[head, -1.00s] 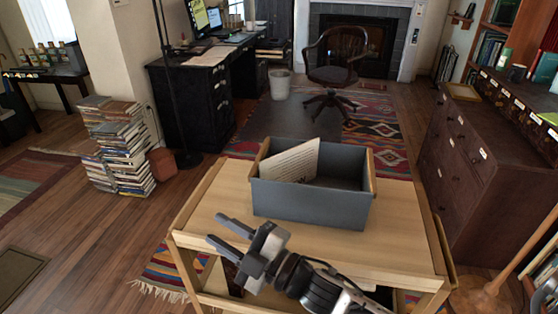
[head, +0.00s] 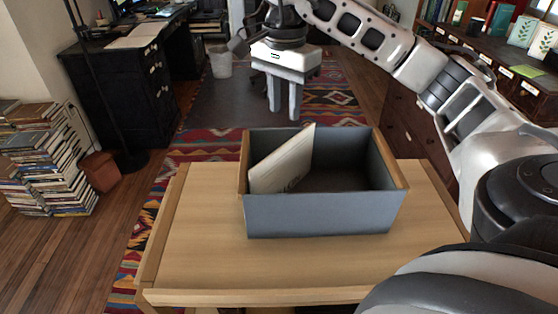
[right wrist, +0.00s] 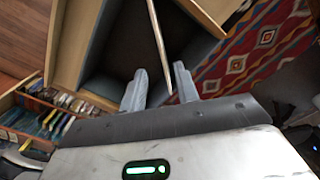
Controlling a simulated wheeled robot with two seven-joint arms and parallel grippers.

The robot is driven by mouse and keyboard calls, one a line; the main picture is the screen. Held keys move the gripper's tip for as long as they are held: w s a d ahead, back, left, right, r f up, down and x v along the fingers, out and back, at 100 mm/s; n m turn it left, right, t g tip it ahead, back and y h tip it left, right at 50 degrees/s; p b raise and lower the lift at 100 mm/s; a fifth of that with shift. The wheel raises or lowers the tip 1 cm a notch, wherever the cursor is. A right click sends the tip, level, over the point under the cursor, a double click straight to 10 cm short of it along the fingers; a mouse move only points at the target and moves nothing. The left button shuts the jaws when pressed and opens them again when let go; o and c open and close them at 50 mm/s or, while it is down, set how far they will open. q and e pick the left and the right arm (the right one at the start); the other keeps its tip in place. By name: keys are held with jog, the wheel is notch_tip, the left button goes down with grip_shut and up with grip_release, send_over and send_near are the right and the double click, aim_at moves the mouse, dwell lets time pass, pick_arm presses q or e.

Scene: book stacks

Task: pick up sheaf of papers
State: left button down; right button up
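The sheaf of papers (head: 284,165) is pale, with faint print, and leans tilted in the left part of a grey box (head: 318,216) with wooden ends. The box stands on a light wooden table (head: 200,240). My right gripper (head: 284,114) is open, fingers pointing down, above and behind the box in the head view. In the right wrist view the papers (right wrist: 157,36) show as a thin edge between the two spread fingers of the gripper (right wrist: 160,72); I cannot tell that either finger touches them. My left gripper is not in view.
My right arm fills the right side of the head view. Stacked books (head: 45,165) stand on the floor at left, near a black desk (head: 120,85). A waste bin (head: 220,62) stands behind. The table top is clear around the box.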

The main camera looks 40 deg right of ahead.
jog(key=b, duration=0.1)
send_over(285, 158)
notch_tip(285, 158, down, 8)
jog(key=shift+a+f, duration=0.15)
jog(key=shift+f, duration=0.1)
jog(key=shift+w+d+f, duration=0.1)
jog(key=shift+d+f, duration=0.05)
jog(key=shift+f, duration=1.2)
jog(key=shift+w+d+f, duration=0.1)
jog(key=shift+f, duration=1.2)
grip_shut()
